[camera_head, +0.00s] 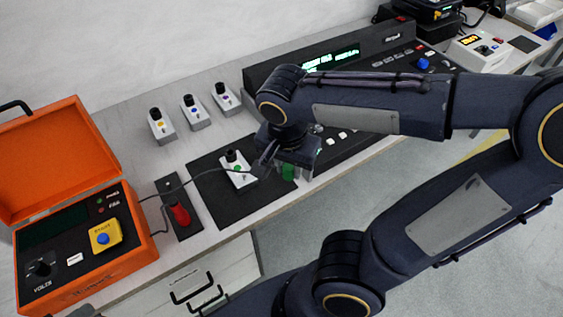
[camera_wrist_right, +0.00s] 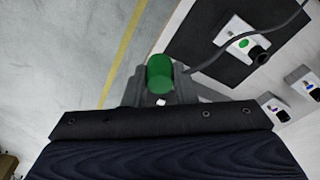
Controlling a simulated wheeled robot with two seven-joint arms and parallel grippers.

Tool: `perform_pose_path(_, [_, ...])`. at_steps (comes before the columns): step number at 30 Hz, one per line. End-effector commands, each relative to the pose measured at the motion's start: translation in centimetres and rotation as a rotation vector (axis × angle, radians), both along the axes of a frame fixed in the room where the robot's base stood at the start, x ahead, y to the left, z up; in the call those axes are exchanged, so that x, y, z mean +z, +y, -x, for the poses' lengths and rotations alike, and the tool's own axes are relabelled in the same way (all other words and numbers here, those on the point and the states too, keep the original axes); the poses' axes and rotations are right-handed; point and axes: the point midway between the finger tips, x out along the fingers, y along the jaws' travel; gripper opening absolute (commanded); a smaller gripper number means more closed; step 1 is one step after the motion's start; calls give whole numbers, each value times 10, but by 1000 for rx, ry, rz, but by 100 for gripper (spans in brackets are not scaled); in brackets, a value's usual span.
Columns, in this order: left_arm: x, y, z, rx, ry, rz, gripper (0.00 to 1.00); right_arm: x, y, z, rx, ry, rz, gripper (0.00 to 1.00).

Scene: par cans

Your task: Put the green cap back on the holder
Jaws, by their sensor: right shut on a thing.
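The green cap (camera_wrist_right: 160,73) is between the fingers of my right gripper (camera_wrist_right: 161,92), which is shut on it. In the head view the cap (camera_head: 288,172) hangs below the right gripper (camera_head: 285,165), near the front edge of the black mat. The holder with the green dot (camera_head: 238,172) is a white block with a black post, standing on the black mat to the left of the gripper. The holder also shows at the upper right of the wrist view (camera_wrist_right: 240,42). The cap is apart from the holder. My left gripper is not in view.
White holders with yellow (camera_head: 162,126), blue (camera_head: 195,112) and purple (camera_head: 226,98) dots stand behind the mat. An open orange case (camera_head: 130,262) is at left, with a red-handled probe (camera_head: 180,214) beside it. A dark cable crosses the mat. A black console (camera_head: 385,58) stands behind my right arm.

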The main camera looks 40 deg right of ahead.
Motion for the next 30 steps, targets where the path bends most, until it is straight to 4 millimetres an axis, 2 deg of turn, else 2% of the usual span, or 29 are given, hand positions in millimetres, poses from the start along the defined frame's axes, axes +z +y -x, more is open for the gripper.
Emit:
perform_pose_path(14, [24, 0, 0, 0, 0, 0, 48, 26, 0, 0, -1, 1, 0, 3])
perform_pose_path(30, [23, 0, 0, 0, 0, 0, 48, 26, 0, 0, 0, 1, -1, 3])
